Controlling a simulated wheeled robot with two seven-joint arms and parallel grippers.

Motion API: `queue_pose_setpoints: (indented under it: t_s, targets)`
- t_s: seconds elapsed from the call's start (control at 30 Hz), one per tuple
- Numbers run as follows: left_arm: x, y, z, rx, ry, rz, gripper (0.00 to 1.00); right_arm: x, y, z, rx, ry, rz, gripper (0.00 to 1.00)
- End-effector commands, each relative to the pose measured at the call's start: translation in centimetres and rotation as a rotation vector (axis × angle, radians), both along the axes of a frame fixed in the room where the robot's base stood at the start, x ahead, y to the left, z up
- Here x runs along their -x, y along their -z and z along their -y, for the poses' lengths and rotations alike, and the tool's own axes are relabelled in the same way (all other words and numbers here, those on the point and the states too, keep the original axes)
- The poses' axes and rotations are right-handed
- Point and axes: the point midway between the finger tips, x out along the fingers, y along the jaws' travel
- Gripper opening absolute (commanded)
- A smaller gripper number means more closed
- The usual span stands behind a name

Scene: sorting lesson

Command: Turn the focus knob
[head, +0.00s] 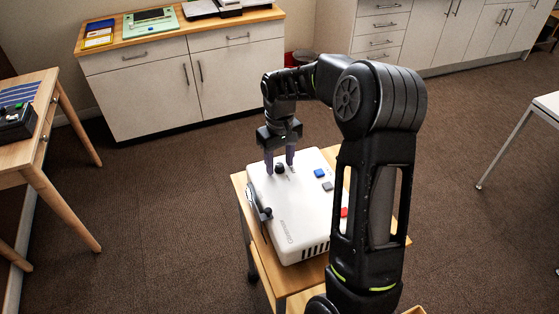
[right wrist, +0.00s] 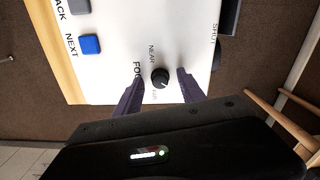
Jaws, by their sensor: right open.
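The focus knob (head: 280,169) is a small round black knob with a white mark, on top of a white box-shaped device (head: 300,215). In the right wrist view the knob (right wrist: 160,78) sits beside the lettering "FO…", partly hidden by a finger, and "NEAR". My right gripper (head: 281,167) points down at the device with its purple fingers apart, one on each side of the knob. In the right wrist view, the gripper (right wrist: 159,77) shows a gap between each finger and the knob. My left gripper is not in view.
A blue button (head: 320,173), a grey button (head: 328,186) and a red button (head: 344,212) are also on the device. It stands on a small wooden cart (head: 239,184). A cabinet (head: 185,80) stands behind, and a wooden table (head: 50,90) stands left. Carpet between them is clear.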

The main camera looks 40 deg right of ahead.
Motion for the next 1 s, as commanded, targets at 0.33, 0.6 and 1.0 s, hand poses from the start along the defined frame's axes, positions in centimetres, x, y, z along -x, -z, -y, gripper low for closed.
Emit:
queue_pose_setpoints:
  t_s: [0.33,0.6,1.0]
  targets:
    - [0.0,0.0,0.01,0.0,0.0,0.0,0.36,-0.01,-0.04,-0.01,0.0,0.0,0.0,0.23]
    - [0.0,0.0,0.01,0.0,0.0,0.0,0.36,-0.01,-0.05,-0.01,0.0,0.0,0.0,0.01]
    - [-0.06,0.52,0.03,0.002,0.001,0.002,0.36,-0.07,0.01,-0.04,-0.001,0.069,0.001,0.0]
